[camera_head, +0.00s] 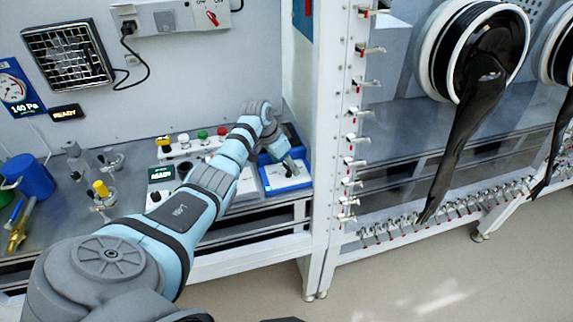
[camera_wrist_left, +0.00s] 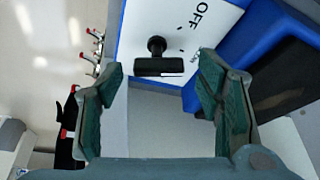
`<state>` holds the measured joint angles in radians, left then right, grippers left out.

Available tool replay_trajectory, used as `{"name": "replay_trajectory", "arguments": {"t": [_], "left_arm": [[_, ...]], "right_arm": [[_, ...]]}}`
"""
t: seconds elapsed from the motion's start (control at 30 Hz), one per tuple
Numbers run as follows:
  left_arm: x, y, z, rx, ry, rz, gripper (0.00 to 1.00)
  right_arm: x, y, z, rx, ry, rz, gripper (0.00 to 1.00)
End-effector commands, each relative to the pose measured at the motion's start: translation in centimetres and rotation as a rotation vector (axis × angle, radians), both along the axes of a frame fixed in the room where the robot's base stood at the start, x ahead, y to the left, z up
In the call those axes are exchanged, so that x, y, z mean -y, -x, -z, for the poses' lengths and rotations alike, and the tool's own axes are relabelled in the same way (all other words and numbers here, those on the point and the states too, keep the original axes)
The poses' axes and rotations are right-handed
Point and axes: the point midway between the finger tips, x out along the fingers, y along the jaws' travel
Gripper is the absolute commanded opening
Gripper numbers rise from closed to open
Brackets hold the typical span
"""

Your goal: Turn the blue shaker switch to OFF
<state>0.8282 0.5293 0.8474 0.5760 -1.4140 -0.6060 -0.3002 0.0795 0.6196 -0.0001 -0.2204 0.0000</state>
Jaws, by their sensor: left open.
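The blue shaker (camera_head: 268,184) stands at the right end of the bench, a blue body with a white front panel. In the left wrist view its panel (camera_wrist_left: 137,22) carries the word OFF, with a smaller, partly hidden label near the right finger. The black switch (camera_wrist_left: 157,58) sticks out from the panel and ends in a short crossbar. Which label it points at I cannot tell. My left gripper (camera_head: 290,168) is over the shaker. In the wrist view its open green fingers (camera_wrist_left: 162,76) stand on either side of the switch, with gaps and no visible contact.
A white rack post (camera_head: 318,150) with several clips stands just right of the shaker. Black gloves (camera_head: 465,125) hang from ports farther right.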

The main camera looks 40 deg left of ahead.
Motion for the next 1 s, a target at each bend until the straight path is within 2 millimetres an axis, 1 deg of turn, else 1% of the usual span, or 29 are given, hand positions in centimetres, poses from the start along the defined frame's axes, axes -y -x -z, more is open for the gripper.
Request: {"name": "replay_trajectory", "arguments": {"t": [0.07, 0.27, 0.4, 0.57, 0.77, 0.87, 1.0], "left_arm": [[0.1, -0.1, 0.3, 0.000, 0.000, 0.000, 0.60], [0.1, -0.1, 0.2, 0.000, -0.001, 0.001, 0.60], [0.1, -0.1, 0.2, 0.000, -0.001, 0.000, 0.38], [0.1, -0.1, 0.2, 0.000, 0.000, 0.000, 0.12], [0.1, -0.1, 0.1, 0.000, 0.000, -0.010, 0.12], [0.1, -0.1, 0.0, -0.001, 0.001, -0.031, 0.12], [0.2, 0.0, -0.2, -0.002, 0.001, -0.090, 0.12]], "right_arm": [[0.0, 0.0, 0.1, 0.001, 0.000, 0.000, 0.40], [0.0, -0.1, 0.0, 0.001, 0.000, 0.000, 0.40], [0.0, -0.1, 0.0, 0.002, 0.000, 0.000, 0.40], [0.0, -0.1, 0.0, 0.002, 0.001, 0.000, 0.40], [0.1, -0.1, -0.3, 0.002, 0.001, 0.000, 0.40], [0.0, -0.1, -0.9, 0.002, 0.001, 0.000, 0.40], [0.1, -0.1, -2.2, 0.001, 0.001, 0.000, 0.40]]}}
